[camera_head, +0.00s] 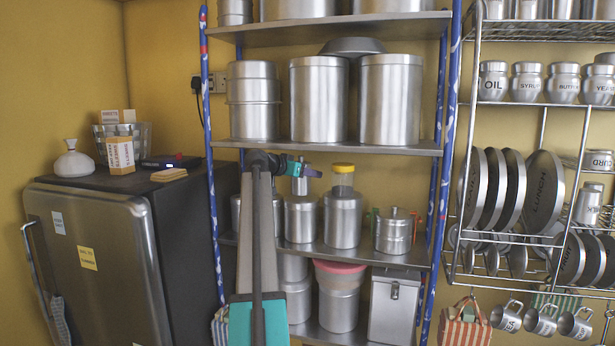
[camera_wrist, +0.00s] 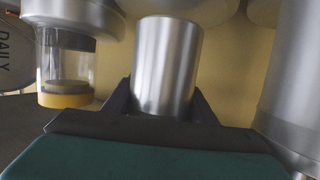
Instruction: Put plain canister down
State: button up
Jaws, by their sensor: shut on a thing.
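The plain canister is a small, unmarked steel cylinder (camera_wrist: 167,65), upright between the two dark fingers of my gripper (camera_wrist: 163,103) in the wrist view, which looks upside down. In the head view my gripper (camera_head: 301,170) is at the middle shelf of the rack, and the canister (camera_head: 300,186) shows just below it. It appears right above a wider steel canister (camera_head: 300,220) on that shelf. I cannot tell whether the two touch. My arm hides part of the shelf to the left.
A steel canister with a yellow-lidded clear jar on top (camera_head: 342,205) stands close to the right; the jar (camera_wrist: 66,75) is at left in the wrist view. A handled canister (camera_head: 394,232) stands farther right. Large canisters (camera_head: 319,100) fill the shelf above (camera_head: 300,147).

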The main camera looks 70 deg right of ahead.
jog(key=shift+d, duration=0.3)
jog(key=shift+f+p, duration=0.35)
jog(key=shift+f, duration=0.4)
jog(key=o, duration=1.2)
jog(key=shift+f, duration=0.1)
jog(key=shift+o, duration=0.2)
jog(key=b+v, duration=0.3)
jog(key=v, duration=0.9)
